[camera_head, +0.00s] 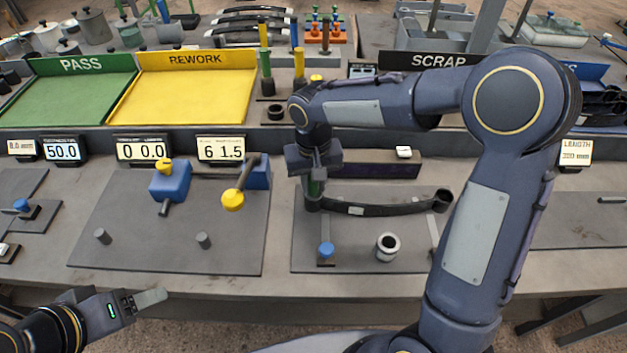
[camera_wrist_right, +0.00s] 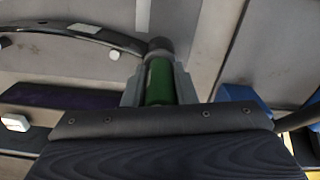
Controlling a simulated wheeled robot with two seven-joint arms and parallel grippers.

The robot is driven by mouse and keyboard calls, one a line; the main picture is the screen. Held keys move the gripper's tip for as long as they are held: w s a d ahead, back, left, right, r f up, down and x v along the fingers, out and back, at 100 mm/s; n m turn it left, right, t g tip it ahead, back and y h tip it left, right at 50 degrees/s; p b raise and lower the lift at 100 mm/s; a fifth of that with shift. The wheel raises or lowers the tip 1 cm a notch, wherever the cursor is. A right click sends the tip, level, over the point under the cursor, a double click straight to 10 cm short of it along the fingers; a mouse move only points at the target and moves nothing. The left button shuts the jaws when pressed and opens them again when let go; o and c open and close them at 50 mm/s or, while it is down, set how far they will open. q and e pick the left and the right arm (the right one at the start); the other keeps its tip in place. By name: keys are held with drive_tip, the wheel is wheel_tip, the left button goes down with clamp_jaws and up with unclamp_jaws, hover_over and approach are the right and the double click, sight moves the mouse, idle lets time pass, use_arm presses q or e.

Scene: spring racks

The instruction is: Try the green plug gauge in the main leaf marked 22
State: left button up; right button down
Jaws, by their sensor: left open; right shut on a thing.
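The dark curved leaf (camera_head: 390,209) lies on the grey plate right of centre, with a small white tag (camera_head: 356,211) too small to read. Its right eye (camera_head: 442,200) is open to view; its left end is at the gauge. My right gripper (camera_head: 315,178) is shut on the green plug gauge (camera_wrist_right: 159,82), which hangs down at the leaf's left end (camera_wrist_right: 128,42). The gauge's dark lower end meets that end in the right wrist view; I cannot tell whether it is inside the eye. My left gripper (camera_head: 143,300) is open and empty at the table's front left.
A blue knob (camera_head: 326,250) and a grey ring (camera_head: 387,246) stand in front of the leaf. A left plate holds blue blocks (camera_head: 170,182) and a yellow-ended lever (camera_head: 233,200). Behind are PASS (camera_head: 80,95) and REWORK (camera_head: 190,95) trays and standing gauges (camera_head: 265,60).

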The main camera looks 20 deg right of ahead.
drive_tip(key=shift+r+p, duration=2.25)
drive_tip(key=shift+r, duration=0.85)
drive_tip(key=shift+r+p, duration=1.55)
drive_tip(key=shift+r, duration=0.45)
